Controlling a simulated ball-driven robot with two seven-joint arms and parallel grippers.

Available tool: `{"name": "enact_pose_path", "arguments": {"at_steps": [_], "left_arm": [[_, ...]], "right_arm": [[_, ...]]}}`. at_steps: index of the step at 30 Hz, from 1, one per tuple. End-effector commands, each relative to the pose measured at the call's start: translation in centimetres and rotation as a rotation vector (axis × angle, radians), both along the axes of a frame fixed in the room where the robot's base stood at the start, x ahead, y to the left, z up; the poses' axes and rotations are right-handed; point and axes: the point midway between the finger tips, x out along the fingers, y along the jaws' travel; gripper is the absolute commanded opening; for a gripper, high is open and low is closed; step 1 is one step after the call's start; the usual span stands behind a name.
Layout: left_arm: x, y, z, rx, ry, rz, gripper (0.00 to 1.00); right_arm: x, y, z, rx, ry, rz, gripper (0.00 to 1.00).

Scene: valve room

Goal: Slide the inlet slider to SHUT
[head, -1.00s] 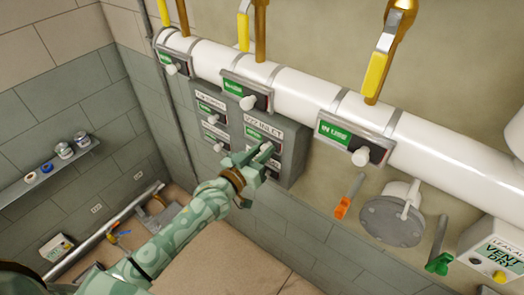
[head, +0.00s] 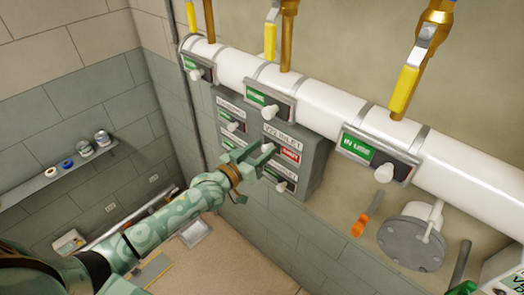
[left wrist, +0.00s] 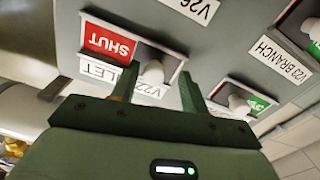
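The inlet slider sits on the grey valve box under the white pipe, below its V22 INLET label (head: 283,136). Its window (head: 290,155) shows red, and the left wrist view reads SHUT in the red window (left wrist: 108,41). The slider's white knob (left wrist: 153,72) is at the end of its slot away from the red window. My left gripper (head: 264,160) is at the inlet slider. In the left wrist view its two fingers (left wrist: 157,82) are apart on either side of the knob, with gaps visible. My right gripper is not in view.
Other sliders with green windows are close by, including the V23 BRANCH slider (left wrist: 240,98) and one below the inlet (head: 281,181). The white pipe (head: 315,100) carries several IN USE sliders and yellow-handled valves. An orange handle (head: 359,226) and a round grey flange (head: 410,243) are to the right.

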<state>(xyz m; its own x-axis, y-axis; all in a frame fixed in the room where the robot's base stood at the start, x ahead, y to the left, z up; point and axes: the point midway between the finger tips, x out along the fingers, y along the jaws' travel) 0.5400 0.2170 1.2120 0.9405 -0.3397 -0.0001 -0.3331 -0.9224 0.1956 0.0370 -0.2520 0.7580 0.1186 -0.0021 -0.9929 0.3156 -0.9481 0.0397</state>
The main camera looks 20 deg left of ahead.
Motion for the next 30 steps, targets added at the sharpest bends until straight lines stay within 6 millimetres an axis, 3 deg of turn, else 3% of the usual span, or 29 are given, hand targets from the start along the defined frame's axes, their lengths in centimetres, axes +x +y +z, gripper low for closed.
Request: {"name": "enact_pose_path", "arguments": {"at_steps": [8,21,25,30], "left_arm": [[-1.2,0.3,-0.2,-0.001,0.003,-0.002,0.45],[-11.6,4.2,-0.3,0.001,0.005,-0.001,0.45],[-13.8,5.1,-0.3,0.0,0.004,-0.001,0.45],[-15.1,5.6,-0.1,-0.001,0.001,0.0,0.45]], "right_arm": [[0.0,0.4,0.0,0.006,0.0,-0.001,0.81],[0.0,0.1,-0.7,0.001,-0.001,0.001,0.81],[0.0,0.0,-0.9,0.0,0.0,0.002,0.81],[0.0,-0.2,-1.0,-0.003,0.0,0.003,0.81]]}}
